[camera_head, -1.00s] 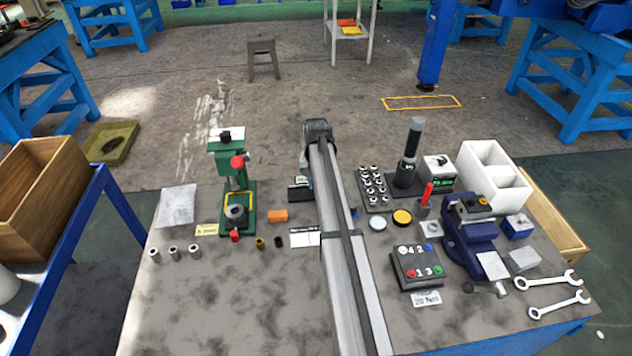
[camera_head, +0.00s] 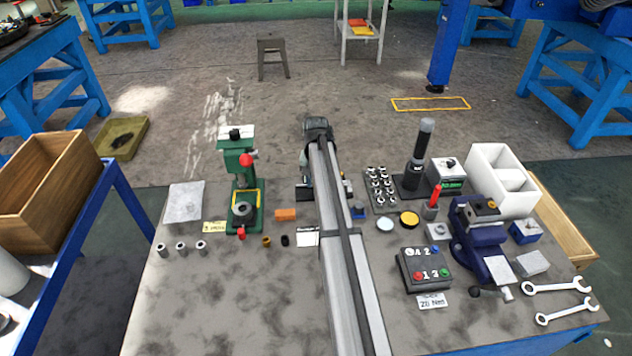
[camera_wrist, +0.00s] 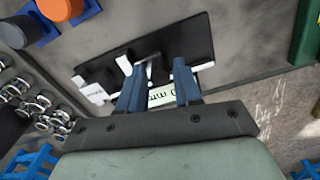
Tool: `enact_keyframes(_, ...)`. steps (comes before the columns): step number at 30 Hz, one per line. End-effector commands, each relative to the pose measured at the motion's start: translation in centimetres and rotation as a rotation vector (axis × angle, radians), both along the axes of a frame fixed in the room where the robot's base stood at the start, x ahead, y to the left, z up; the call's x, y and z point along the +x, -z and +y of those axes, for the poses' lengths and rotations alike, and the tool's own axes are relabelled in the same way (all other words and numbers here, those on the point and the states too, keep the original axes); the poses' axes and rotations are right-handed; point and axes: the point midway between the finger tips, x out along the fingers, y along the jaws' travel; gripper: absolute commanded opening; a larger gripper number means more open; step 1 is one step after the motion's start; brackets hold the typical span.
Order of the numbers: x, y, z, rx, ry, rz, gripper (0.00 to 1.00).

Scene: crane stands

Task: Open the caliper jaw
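The caliper (camera_wrist: 158,97) lies on a black plate (camera_wrist: 185,42) in the wrist view, with pale metal parts and a display reading in mm. My gripper (camera_wrist: 160,66) is open, its two blue fingers spread over the caliper near its pale jaw parts. I cannot tell whether the fingers touch it. In the head view my arm covers the caliper; only an edge of the black plate (camera_head: 305,192) shows left of the arm.
Left of the arm stand a green press (camera_head: 240,185) and an orange block (camera_head: 286,214). Right are a socket rack (camera_head: 380,190), a black cylinder on a stand (camera_head: 420,155), a button box (camera_head: 425,268) and a blue vise (camera_head: 475,235).

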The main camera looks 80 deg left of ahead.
Motion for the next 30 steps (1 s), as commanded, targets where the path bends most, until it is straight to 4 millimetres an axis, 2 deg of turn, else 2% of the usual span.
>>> enact_keyframes(18, 0.0, -10.7, 0.1, 0.002, 0.0, 0.0, 0.34)
enact_keyframes(24, 0.0, -12.7, 0.0, 0.001, 0.0, 0.0, 0.34)
enact_keyframes(30, 0.0, -13.3, 0.0, 0.0, 0.0, 0.0, 0.34)
